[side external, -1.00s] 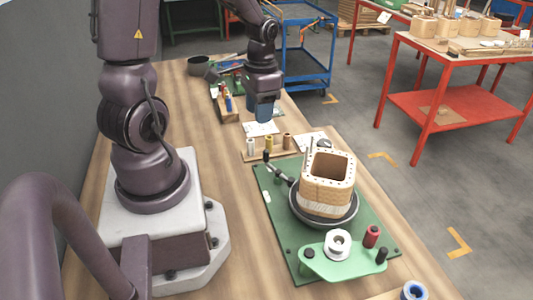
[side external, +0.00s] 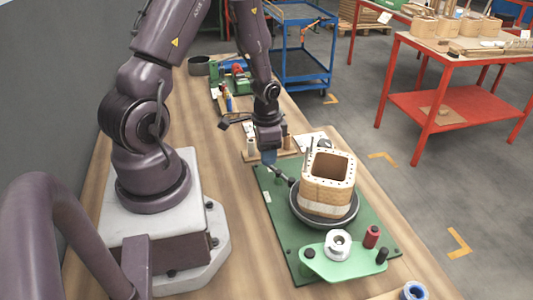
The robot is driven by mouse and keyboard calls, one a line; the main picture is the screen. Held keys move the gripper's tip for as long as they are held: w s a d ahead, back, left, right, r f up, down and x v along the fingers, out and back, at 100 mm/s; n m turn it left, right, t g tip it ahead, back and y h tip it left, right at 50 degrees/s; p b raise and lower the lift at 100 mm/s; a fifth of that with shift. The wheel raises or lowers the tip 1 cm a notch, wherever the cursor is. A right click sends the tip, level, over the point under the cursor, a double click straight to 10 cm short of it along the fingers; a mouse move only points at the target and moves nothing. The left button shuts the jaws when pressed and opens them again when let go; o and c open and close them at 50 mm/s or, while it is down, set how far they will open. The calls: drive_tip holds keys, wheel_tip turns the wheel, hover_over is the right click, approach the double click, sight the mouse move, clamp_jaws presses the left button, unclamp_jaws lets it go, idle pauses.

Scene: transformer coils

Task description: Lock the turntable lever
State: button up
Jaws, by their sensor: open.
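The turntable (side external: 312,217) is a dark round disc on a green base plate (side external: 275,217), with a tan coil former (side external: 320,195) standing on it. The lever (side external: 281,174) is a thin dark rod at the turntable's upper left, reaching toward the back left of the plate. My gripper (side external: 269,158) points down at the back left corner of the plate, close to the lever's outer end. Its fingers are small and partly blend with the lever, so I cannot tell whether they touch it. It holds nothing that I can see.
The coil former rises just right of the lever.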

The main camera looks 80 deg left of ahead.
drive_tip(key=shift+f, duration=0.5)
clamp_jaws()
drive_tip(key=shift+s+d+n, duration=0.2)
drive_tip(key=shift+s+n, duration=0.2)
drive_tip(key=shift+n, duration=0.6)
unclamp_jaws()
wheel_tip(320, 180, up, 13)
